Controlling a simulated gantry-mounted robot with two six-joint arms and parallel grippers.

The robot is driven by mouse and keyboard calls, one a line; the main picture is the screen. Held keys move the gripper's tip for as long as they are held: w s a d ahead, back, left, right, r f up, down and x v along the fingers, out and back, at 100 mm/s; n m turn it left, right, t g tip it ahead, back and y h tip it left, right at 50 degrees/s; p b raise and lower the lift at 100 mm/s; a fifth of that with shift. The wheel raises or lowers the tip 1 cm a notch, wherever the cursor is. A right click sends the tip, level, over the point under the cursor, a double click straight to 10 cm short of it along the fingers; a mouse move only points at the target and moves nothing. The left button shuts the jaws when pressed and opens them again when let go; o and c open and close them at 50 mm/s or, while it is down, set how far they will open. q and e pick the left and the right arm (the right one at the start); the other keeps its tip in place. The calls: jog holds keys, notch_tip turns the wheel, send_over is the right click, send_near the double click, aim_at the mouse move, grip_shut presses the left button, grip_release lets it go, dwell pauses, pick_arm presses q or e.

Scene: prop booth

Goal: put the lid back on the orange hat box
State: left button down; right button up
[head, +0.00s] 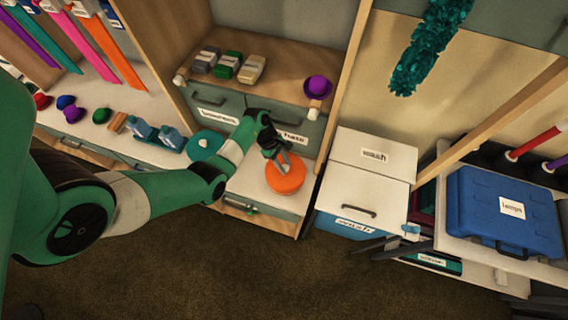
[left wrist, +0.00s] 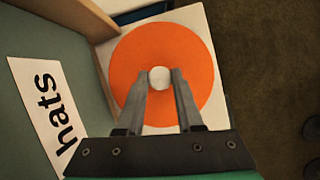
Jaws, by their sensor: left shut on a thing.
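The orange hat box's round lid (left wrist: 135,62) fills the middle of the left wrist view, with a white knob (left wrist: 160,78) at its centre. My left gripper (left wrist: 160,82) has its two fingers on either side of the knob and is shut on it. In the head view, my left gripper (head: 277,153) reaches down onto the orange round shape (head: 287,180) over the white drawer top. I cannot tell there whether lid and box are touching or apart. From above, the lid hides any box beneath it. My right gripper is not in view.
A teal round box (head: 205,145) stands to the left. A drawer unit labelled "hats" (left wrist: 42,112) is close beside the lid. A white bin (head: 362,195) stands to the right. The floor in front is clear.

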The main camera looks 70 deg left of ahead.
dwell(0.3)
pick_arm(q)
grip_release()
dwell(0.5)
jog(key=shift+r, duration=0.15)
notch_tip(320, 180, up, 7)
jog(key=p, duration=0.7)
grip_shut()
dwell(0.5)
dwell(0.7)
jog(key=shift+f, duration=0.35)
